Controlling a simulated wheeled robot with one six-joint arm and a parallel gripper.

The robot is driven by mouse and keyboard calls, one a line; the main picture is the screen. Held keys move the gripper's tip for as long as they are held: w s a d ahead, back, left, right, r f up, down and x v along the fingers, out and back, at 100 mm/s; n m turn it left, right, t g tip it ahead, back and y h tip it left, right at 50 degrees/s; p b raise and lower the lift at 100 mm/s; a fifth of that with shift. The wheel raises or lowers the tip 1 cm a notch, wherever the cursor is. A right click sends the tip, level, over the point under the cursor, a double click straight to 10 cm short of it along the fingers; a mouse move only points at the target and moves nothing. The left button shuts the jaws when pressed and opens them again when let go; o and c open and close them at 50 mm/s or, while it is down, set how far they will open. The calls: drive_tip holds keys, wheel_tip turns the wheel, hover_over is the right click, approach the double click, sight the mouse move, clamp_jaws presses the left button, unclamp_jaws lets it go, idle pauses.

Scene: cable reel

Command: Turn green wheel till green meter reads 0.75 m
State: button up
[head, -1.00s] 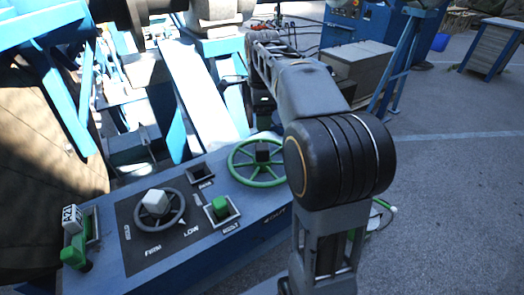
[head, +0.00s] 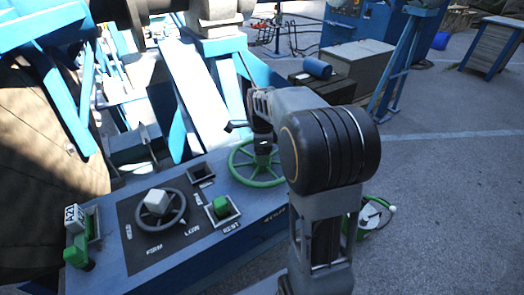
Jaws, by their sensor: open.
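The green wheel (head: 240,176) lies on top of the blue console, right of its dark panel. Its spokes and the left and front of its rim show. My gripper (head: 262,146) points down over the wheel's hub, with my arm reaching in from the right. The fingers are small and dark here, and they largely hide the hub knob. I cannot tell whether they touch it. A round white-faced thing with green around it (head: 371,216) shows partly behind my arm at the right. It may be the green meter, but no reading can be made out.
The console (head: 250,243) also carries a grey wheel with a white knob (head: 157,203), a green block button (head: 221,207) and a green switch with a white tag (head: 76,256) at the left. Blue machinery stands behind. Open grey floor lies at the right.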

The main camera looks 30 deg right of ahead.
drive_tip(key=shift+c, duration=0.3)
drive_tip(key=c, duration=1.2)
